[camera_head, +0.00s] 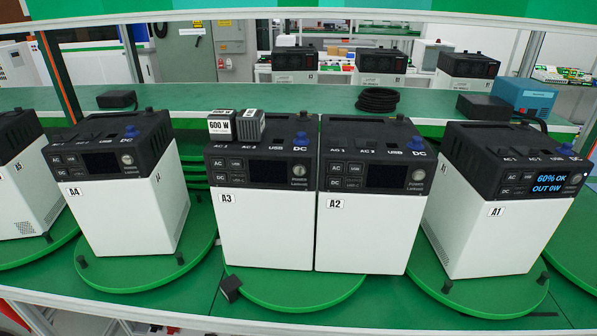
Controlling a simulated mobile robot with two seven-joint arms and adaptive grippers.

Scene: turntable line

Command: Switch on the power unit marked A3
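The power unit marked A3 (262,236) is a white box with a black top, standing on a green turntable near the middle. Its screen (265,171) is dark. A round power button (300,171) sits to the right of the screen. A small block labelled 600 W (222,126) lies on its top, with a grey ribbed block (250,125) beside it. A blue knob (301,139) is at the top right. Neither of my grippers is in view.
Unit A2 (362,235) stands close against A3's right side, its screen dark. Unit A4 (128,219) stands to the left, also dark. Unit A1 (484,233) at the right has a lit screen reading 60% OK, OUT 0W. A coiled black cable (378,99) lies behind on the green shelf.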

